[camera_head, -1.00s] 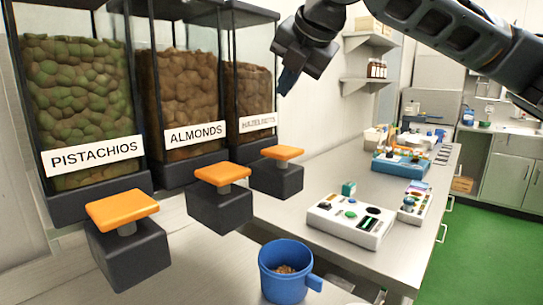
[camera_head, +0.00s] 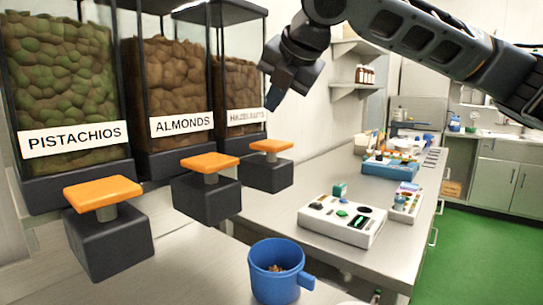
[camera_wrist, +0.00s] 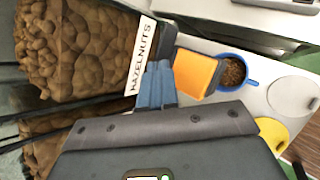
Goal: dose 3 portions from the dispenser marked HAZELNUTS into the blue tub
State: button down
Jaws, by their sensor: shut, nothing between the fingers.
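The HAZELNUTS dispenser (camera_head: 240,85) stands at the right end of the row of three, with its orange push plate (camera_head: 271,146) on a dark block. In the wrist view its label (camera_wrist: 141,57) and orange plate (camera_wrist: 197,73) show close beyond my fingers. The blue tub (camera_head: 275,272) stands on the counter at the front, with some brown nuts inside; it also shows in the wrist view (camera_wrist: 251,75). My gripper (camera_head: 272,101) is shut and empty, in the air above the orange plate and in front of the dispenser. Whether the fingers touch anything cannot be told.
The PISTACHIOS (camera_head: 65,80) and ALMONDS (camera_head: 165,85) dispensers stand to the left, each with an orange plate. A white control box (camera_head: 342,220) and other equipment sit on the bench behind. A yellow disc (camera_wrist: 271,134) and a pale disc (camera_wrist: 293,96) lie near the tub.

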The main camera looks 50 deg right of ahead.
aim_at(271, 142)
jog(key=shift+f+b, duration=1)
jog(key=shift+f, duration=1.15)
jog(key=shift+f, duration=0.4)
jog(key=shift+f+b, duration=0.65)
jog(key=shift+f, duration=0.35)
dwell(1.3)
dwell(0.3)
jog(key=shift+r+p, duration=1.25)
jog(key=shift+r, duration=0.15)
jog(key=shift+r, duration=0.15)
jog(key=shift+r+p, duration=2.2)
jog(key=shift+r, duration=0.2)
